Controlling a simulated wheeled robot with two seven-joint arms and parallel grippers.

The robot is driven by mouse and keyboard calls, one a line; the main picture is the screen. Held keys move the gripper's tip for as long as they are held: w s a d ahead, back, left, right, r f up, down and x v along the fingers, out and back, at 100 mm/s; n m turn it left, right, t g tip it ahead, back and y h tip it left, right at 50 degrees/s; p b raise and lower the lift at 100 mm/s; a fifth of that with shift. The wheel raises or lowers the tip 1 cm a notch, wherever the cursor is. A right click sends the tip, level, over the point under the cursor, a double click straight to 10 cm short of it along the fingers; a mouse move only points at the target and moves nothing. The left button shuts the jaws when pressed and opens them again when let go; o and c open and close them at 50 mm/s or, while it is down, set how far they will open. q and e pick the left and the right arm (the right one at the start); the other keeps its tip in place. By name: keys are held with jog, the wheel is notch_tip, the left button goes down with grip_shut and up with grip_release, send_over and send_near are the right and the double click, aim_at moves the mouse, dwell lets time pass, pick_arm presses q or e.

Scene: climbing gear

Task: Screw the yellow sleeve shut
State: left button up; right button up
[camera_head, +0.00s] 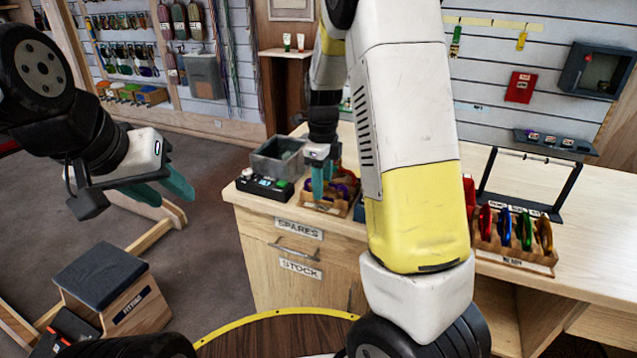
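No yellow sleeve can be made out clearly. A slotted wooden rack (515,256) on the right of the counter holds upright carabiners in red, blue, green and orange-gold (544,236); their sleeves are too small to tell. My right gripper (322,192) points down over a small wooden tray (325,209) with purple and other coloured pieces; its teal fingers look close together, and I cannot tell whether they hold something. My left gripper (172,192) is open and empty, out over the floor left of the counter. My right arm hides the counter's middle.
A grey bin (278,160) and a black tray (264,186) stand at the counter's left end. A black frame stand (570,190) rises behind the rack. A padded wooden stool (100,275) stands on the floor at left.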

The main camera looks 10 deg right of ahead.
jog(key=shift+f, duration=0.7)
jog(key=shift+w+d, duration=0.45)
jog(key=shift+w, duration=0.15)
jog(key=shift+r, duration=0.1)
jog(key=shift+r, duration=1.35)
jog(key=shift+s+a, duration=0.5)
jog(key=shift+s, duration=0.1)
